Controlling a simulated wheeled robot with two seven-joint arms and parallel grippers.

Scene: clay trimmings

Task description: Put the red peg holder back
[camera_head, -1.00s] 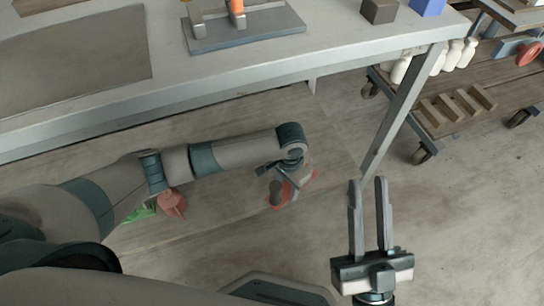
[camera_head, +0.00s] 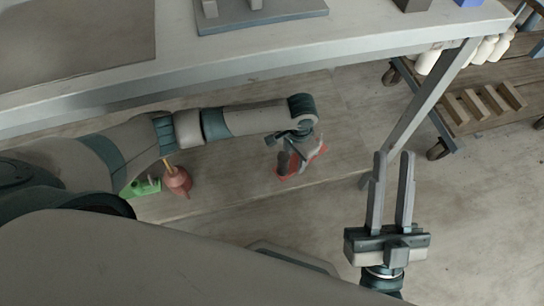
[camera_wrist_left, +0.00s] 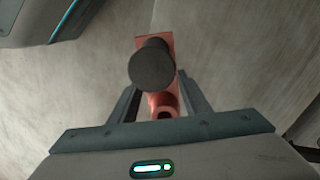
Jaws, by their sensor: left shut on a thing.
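The red peg holder (camera_head: 312,163) is in my left gripper (camera_head: 301,150), low in front of the bench and above the floor in the head view. In the left wrist view the red holder (camera_wrist_left: 162,102) lies between the two fingers of my left gripper (camera_wrist_left: 157,84), which is shut on it. A dark grey round-ended peg (camera_wrist_left: 151,64) stands up from the holder and hides part of it. My right gripper (camera_head: 394,156) is open and empty, to the right of the holder, its fingers pointing toward the bench.
The grey bench (camera_head: 300,55) runs across the top, with a grey base (camera_head: 262,16) on it. Its leg (camera_head: 430,98) stands at right. A wheeled cart (camera_head: 480,120) with white bottles and a wooden rack is beyond. A reddish plunger-like thing (camera_head: 178,182) and green thing (camera_head: 143,187) lie low at left.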

